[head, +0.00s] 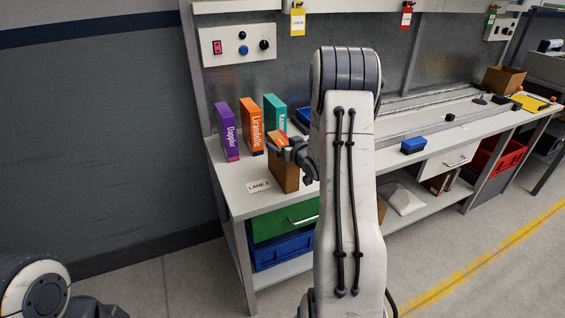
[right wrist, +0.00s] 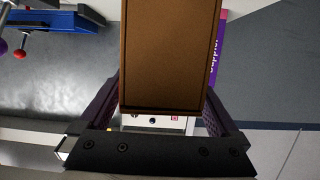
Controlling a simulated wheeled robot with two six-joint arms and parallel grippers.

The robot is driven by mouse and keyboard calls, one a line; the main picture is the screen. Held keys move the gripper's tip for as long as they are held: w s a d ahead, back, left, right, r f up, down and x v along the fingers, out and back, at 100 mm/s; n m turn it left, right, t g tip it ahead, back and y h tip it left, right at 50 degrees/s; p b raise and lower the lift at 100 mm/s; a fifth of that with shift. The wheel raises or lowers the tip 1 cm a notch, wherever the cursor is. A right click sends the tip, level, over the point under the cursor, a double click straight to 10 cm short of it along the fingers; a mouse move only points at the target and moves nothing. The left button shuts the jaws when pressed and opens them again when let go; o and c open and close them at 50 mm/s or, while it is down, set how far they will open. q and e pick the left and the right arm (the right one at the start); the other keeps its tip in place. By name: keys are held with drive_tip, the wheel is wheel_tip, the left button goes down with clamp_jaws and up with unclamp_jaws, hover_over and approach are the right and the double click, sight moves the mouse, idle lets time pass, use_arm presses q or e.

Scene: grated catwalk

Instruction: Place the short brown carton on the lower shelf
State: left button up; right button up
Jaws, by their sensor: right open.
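The short brown carton (head: 286,176) stands on the workbench top near its left end, by the lane label. In the right wrist view the brown carton (right wrist: 170,55) fills the space between my right gripper's two fingers. My right gripper (head: 292,150) is open, with a finger at each side of the carton; whether they touch it I cannot tell. My right arm hides part of the bench. The lower shelf (head: 397,222) runs under the bench top and is partly hidden by my arm. My left gripper is out of view.
Purple (head: 227,132), orange (head: 251,125) and teal (head: 274,112) boxes stand just behind the carton. A green drawer (head: 284,220) and a blue crate (head: 283,250) are below the bench's left end. A pale bag-like object (head: 403,200) lies on the lower shelf right of my arm.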

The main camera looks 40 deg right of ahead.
drive_tip(key=shift+w+d+f, duration=0.1)
drive_tip(key=shift+w+f, duration=0.05)
drive_tip(key=shift+w, duration=0.3)
clamp_jaws()
